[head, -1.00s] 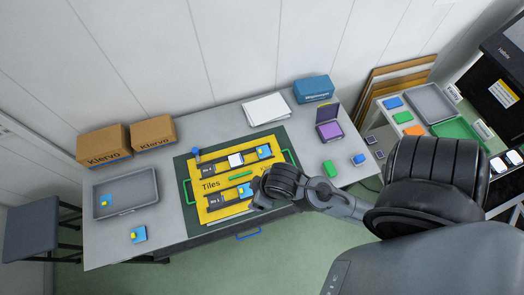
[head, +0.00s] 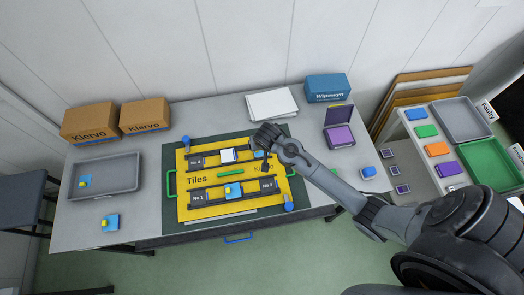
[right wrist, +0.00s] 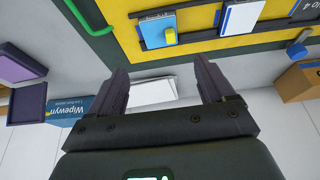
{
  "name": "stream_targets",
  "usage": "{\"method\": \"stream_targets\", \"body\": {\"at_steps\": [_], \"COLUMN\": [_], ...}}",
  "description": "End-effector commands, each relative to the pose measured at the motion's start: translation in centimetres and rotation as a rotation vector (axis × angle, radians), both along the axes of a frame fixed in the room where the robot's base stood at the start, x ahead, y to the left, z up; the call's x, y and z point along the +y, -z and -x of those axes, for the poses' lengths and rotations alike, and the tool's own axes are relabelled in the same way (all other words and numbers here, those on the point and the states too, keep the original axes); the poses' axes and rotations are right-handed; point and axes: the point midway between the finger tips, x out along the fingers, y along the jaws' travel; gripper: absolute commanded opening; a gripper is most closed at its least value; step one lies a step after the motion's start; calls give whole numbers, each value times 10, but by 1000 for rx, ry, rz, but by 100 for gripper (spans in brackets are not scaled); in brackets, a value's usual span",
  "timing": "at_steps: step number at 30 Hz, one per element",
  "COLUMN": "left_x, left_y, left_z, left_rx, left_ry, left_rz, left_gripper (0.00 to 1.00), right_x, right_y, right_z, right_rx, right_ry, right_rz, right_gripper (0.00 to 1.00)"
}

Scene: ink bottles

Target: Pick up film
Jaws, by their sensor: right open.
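A yellow board labelled Tiles (head: 197,180) lies on a dark mat on the table and carries two dark rails. A blue tile with a yellow tab (head: 234,190), possibly film-covered, sits on the near rail. A white-faced tile with a blue edge (head: 228,155) sits on the far rail. My right gripper (head: 260,147) is over that rail's right end, partly hiding a blue piece there. In the right wrist view, my right gripper (right wrist: 163,82) is open and empty, with a blue tile with a yellow tab (right wrist: 160,28) beyond its fingertips. My left gripper is not in view.
A grey tray (head: 104,176) with a blue-and-yellow piece stands at left, with another blue-and-yellow piece (head: 110,222) in front. Cardboard boxes (head: 90,121), white sheets (head: 271,104), a blue box (head: 327,88) and an open purple case (head: 339,135) stand behind or right of the board.

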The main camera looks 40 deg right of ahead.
Motion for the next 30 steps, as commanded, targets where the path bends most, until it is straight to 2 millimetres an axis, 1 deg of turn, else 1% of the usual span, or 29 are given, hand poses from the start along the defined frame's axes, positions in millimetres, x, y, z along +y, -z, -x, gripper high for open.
{"method": "stream_targets", "body": {"at_steps": [7, 10, 17, 24, 30], "left_x": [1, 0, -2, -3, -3], "left_y": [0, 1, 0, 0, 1], "left_z": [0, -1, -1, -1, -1], "left_rx": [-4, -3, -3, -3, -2], "left_ry": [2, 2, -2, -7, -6], "left_rz": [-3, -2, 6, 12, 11], "left_gripper": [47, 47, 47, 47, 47], "right_x": [-6, -8, -10, -14, -17], "right_y": [30, 38, 48, 76, 89], "right_z": [-12, -15, -18, -27, -32], "right_rx": [-1, -2, -1, 0, -1], "right_ry": [-2, -2, -1, -1, -2], "right_rz": [0, 1, 0, 2, 2], "right_gripper": [82, 82, 82, 82, 82]}}
